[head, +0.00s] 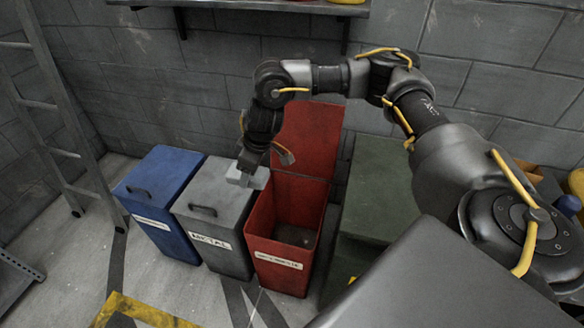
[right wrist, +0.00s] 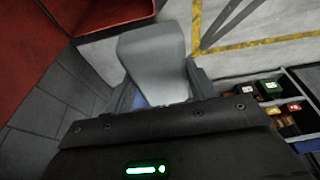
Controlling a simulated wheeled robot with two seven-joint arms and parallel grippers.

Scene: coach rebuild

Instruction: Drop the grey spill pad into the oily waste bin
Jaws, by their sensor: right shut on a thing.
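The open red bin (head: 264,222) stands right of the grey bin, with its lid (head: 306,140) raised against the wall. Its front label is too blurred to read surely. My right gripper (head: 250,160) is shut on the grey spill pad (head: 240,177). In the head view the pad shows against the back right of the grey bin's lid, left of the red opening. In the right wrist view the pad (right wrist: 155,62) sticks out from the jaws, with red bin surfaces (right wrist: 35,35) at the upper left. My left gripper is not in view.
A closed grey bin (head: 213,218) marked METAL and a closed blue bin (head: 163,192) stand to the left. A dark green box (head: 370,190) is close on the right. A ladder (head: 60,120) leans at far left, and a shelf (head: 260,4) hangs above.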

